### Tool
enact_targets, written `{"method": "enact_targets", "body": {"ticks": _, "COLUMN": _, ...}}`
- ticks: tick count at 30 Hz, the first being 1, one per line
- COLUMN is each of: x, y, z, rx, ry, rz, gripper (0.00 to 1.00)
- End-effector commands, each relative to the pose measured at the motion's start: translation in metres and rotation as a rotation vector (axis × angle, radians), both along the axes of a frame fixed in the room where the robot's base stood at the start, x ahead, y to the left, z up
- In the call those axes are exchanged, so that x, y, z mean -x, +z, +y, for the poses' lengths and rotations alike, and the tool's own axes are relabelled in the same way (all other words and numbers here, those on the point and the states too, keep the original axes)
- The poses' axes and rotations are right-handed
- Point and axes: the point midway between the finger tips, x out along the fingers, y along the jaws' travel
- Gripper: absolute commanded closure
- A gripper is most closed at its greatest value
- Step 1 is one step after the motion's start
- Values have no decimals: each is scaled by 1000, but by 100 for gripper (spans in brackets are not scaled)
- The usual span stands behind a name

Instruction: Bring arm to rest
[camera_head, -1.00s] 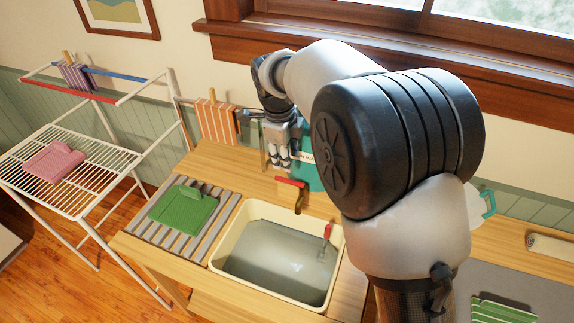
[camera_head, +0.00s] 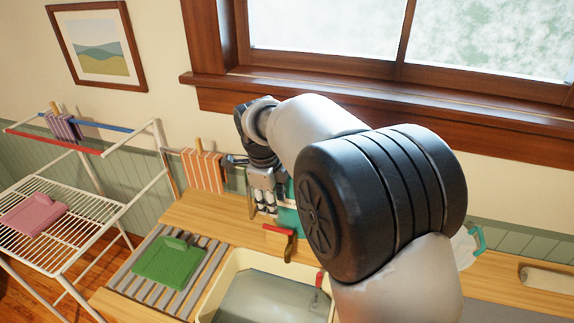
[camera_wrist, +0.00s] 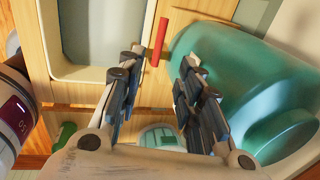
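My gripper (camera_head: 265,205) hangs down above the back of the wooden counter (camera_head: 215,210), left of my large black and white arm links in the head view. In the wrist view my gripper (camera_wrist: 158,80) has its two fingers apart with nothing held between them. A teal container (camera_wrist: 245,85) stands close beside the right finger in the wrist view. In the head view it is mostly hidden behind my gripper and arm. A red-handled tool (camera_wrist: 160,42) lies beyond the fingertips in the wrist view and also shows in the head view (camera_head: 291,243).
A sink basin (camera_head: 225,283) with water is set in the counter. A green cloth (camera_head: 169,263) lies on a slatted rack (camera_head: 130,283). A white drying rack (camera_head: 85,240) holds a pink cloth (camera_head: 33,214). The window sill (camera_head: 350,115) runs behind my arm.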

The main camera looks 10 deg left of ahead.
Motion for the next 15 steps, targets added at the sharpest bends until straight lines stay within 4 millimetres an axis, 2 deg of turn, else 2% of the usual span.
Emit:
{"method": "enact_targets", "body": {"ticks": 4, "x": 2, "y": 7, "z": -7, "rx": 2, "ry": 23, "rz": -3, "gripper": 67}}
{"method": "enact_targets", "body": {"ticks": 7, "x": 9, "y": 26, "z": -29, "rx": 11, "ry": 102, "rz": -10, "gripper": 67}}
{"method": "enact_targets", "body": {"ticks": 11, "x": 32, "y": 61, "z": -76, "rx": 39, "ry": 291, "rz": -28, "gripper": 67}}
{"method": "enact_targets", "body": {"ticks": 15, "x": 70, "y": 92, "z": -129, "rx": 86, "ry": 530, "rz": -51, "gripper": 67}}
